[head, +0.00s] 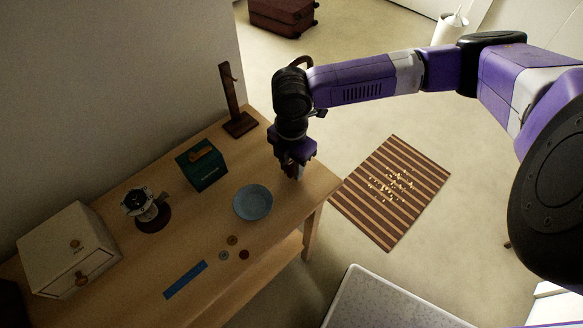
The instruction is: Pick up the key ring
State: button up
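My gripper (296,172) points down over the right end of the wooden table (310,190), to the right of a blue-grey bowl (253,203). Its fingers are small and dark here, so I cannot tell whether they are open or shut, or whether they touch the tabletop. I cannot make out a key ring anywhere in the head view. The gripper and wrist cover part of the table's right end, and anything small there is hidden.
On the table are a wooden stand (236,110), a green box (202,166), a watch on a stand (146,209), a cream drawer box (67,249), several coin-like discs (232,240) and a blue strip (185,280). A striped mat (372,222) with scattered pale bits lies on the floor.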

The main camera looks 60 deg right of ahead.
grip_shut()
jog(key=shift+r, duration=0.15)
notch_tip(320, 180, up, 20)
dwell(0.5)
